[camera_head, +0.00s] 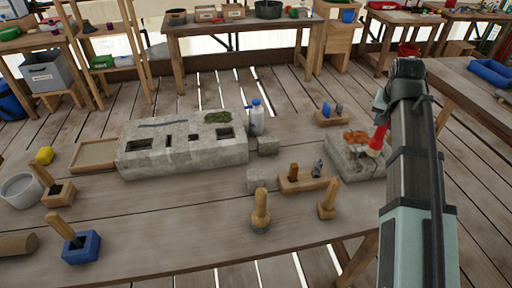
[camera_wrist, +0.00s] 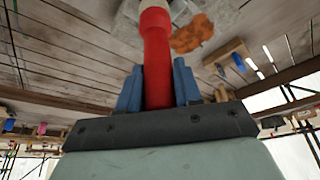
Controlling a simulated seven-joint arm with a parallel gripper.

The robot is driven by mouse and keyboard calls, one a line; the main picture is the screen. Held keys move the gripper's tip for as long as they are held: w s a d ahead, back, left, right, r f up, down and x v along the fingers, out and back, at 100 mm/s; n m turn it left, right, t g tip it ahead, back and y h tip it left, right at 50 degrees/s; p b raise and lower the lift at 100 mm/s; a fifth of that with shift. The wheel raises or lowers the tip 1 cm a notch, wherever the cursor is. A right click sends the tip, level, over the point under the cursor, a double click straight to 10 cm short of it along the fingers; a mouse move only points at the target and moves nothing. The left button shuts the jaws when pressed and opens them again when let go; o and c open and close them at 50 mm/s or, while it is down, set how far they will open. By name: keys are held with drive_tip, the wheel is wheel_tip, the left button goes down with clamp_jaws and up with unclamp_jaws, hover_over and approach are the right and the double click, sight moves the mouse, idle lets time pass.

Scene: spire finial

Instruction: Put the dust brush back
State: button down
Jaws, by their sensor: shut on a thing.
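The dust brush has a red handle (camera_head: 379,136) with a pale end (camera_head: 373,153), low over the right stone block (camera_head: 345,168). In the wrist view its red handle (camera_wrist: 155,45) stands between the two blue fingers of my gripper (camera_wrist: 158,88). My gripper (camera_head: 381,104) is shut on the handle, and is partly hidden by my arm in the head view. An orange-brown patch (camera_head: 356,137) lies on top of the block beside the brush; it also shows in the wrist view (camera_wrist: 192,34). I cannot tell whether the brush touches the block.
A wooden holder (camera_head: 304,185) with tools stands left of the block. Wooden-handled tools (camera_head: 261,210) stand in front. A long stone block (camera_head: 183,145), a bottle (camera_head: 256,118) and a blue holder (camera_head: 81,247) are further left.

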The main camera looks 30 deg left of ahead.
drive_tip(key=s+a+n+g+y, duration=0.1)
drive_tip(key=s+a+n, duration=0.25)
drive_tip(key=a, duration=1.35)
drive_tip(key=s+a+n+y, duration=0.1)
drive_tip(key=s+a+n, duration=0.3)
drive_tip(key=a, duration=1.3)
drive_tip(key=s+a+n+g+y, duration=0.1)
drive_tip(key=s+a+n, duration=0.3)
drive_tip(key=s+a, duration=1.4)
drive_tip(key=s+a+f+n+g, duration=0.1)
drive_tip(key=s+a+n, duration=0.2)
drive_tip(key=s+a, duration=0.95)
drive_tip(key=s+a+n+g, duration=0.1)
drive_tip(key=s+a+n, duration=0.2)
drive_tip(key=s+a, duration=0.95)
drive_tip(key=s+d+f+y, duration=0.1)
drive_tip(key=s+d+f, duration=0.3)
drive_tip(key=f, duration=0.5)
drive_tip(key=shift+f, duration=0.15)
